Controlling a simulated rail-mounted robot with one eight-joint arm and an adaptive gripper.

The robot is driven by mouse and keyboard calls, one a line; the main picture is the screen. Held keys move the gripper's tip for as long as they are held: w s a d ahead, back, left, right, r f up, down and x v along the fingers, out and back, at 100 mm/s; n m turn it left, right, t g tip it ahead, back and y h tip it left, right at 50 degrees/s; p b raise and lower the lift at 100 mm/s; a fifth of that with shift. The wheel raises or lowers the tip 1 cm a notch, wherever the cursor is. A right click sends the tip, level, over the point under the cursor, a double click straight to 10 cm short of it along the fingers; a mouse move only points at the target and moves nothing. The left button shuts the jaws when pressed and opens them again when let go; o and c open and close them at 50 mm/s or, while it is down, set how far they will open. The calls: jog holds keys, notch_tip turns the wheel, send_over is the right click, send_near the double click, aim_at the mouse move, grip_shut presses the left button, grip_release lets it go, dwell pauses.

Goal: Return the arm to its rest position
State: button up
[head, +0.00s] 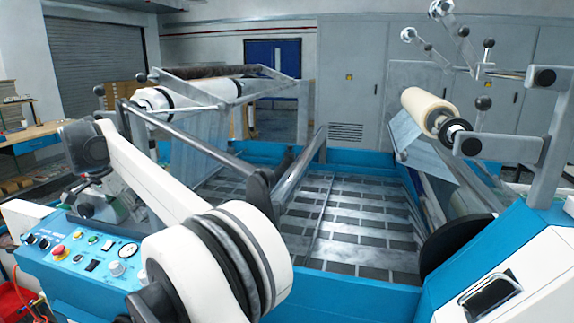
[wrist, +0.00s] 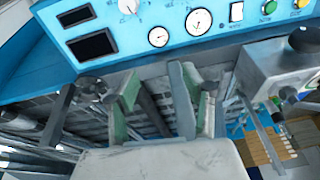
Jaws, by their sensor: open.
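My gripper (wrist: 160,98) is open in the wrist view, with its two green-padded fingers spread and nothing between them. A blue control panel (wrist: 185,28) with gauges, dark displays and buttons fills the top of that view. In the head view, my white arm reaches from the lower middle to a grey joint at the upper left, beside the control panel (head: 85,258).
The laminating machine's slatted bed (head: 345,220) lies bare in the middle. A white roll (head: 190,95) sits on the back left frame, and a cream roll (head: 428,108) on the right holder. Metal bars (head: 300,165) cross near my arm. A wooden bench (head: 35,135) stands at far left.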

jog(key=w+d+r, duration=0.2)
jog(key=d+r, duration=0.2)
jog(key=d, duration=0.6)
jog(key=w+d+r, duration=0.1)
jog(key=d+r, duration=0.4)
jog(key=d, duration=0.5)
jog(key=s+d+r+n+t+y, duration=0.1)
jog(key=s+d, duration=0.2)
jog(key=d, duration=0.7)
jog(key=s+d+r+n, duration=0.1)
jog(key=s+d, duration=0.1)
jog(key=d, duration=0.7)
jog(key=s+d+f+t, duration=0.1)
jog(key=s+d+f, duration=0.1)
jog(key=s+d, duration=0.6)
jog(key=s+d+f, duration=0.2)
jog(key=s+d, duration=0.3)
jog(key=d, duration=0.5)
jog(key=s+d+f, duration=0.4)
jog(key=s+f, duration=0.2)
jog(key=s, duration=0.1)
jog(key=s+d+f+n+t, duration=0.1)
jog(key=s+d+f, duration=0.4)
jog(key=s, duration=0.2)
jog(key=shift+f+t, duration=0.3)
jog(key=shift+f, duration=0.05)
jog(key=shift+a+r, duration=0.1)
